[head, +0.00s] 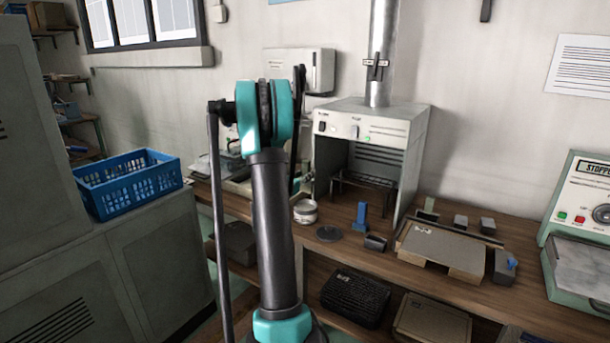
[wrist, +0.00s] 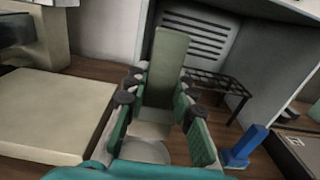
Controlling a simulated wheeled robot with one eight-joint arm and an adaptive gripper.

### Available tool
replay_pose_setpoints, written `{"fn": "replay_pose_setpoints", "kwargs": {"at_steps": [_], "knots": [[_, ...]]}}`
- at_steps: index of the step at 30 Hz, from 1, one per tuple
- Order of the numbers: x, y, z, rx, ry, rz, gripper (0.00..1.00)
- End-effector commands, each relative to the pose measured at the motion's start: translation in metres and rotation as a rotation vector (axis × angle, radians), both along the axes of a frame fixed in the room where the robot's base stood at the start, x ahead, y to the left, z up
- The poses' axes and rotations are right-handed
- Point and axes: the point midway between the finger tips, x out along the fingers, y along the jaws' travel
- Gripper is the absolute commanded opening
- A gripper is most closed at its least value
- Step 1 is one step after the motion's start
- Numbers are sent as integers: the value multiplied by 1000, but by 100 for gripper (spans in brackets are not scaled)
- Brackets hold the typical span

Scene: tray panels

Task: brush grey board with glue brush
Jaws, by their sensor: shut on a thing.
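My gripper (wrist: 160,92) has its teal-padded fingers on either side of a flat grey-green upright piece, which looks like the handle of the glue brush (wrist: 168,62). Its lower end is hard to make out. Below it, between the fingers, is a pale round pot (wrist: 148,150); a white pot also shows in the head view (head: 305,211). The grey board (head: 440,247) lies flat on wooden supports on the bench at the right, and what seems to be its edge shows in the wrist view (wrist: 302,148). My arm hides the gripper in the head view.
A blue upright tool (head: 361,215) and a dark disc (head: 328,233) stand between pot and board. A fume hood (head: 370,120) with a black rack is behind. Small grey blocks (head: 488,226) flank the board. A blue crate (head: 130,185) sits on the left cabinet.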

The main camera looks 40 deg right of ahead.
Motion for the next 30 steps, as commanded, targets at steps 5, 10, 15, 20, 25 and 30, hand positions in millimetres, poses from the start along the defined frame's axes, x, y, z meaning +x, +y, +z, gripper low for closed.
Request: {"fn": "replay_pose_setpoints", "kwargs": {"at_steps": [5,10,15,20,25,30], "knots": [[1,0,-11,0,0,0,0],[1,0,-26,0,0,1,0],[1,0,-41,0,0,2,0],[1,0,-56,0,0,2,0],[1,1,-71,0,0,2,0],[1,1,-85,0,0,2,0]]}}
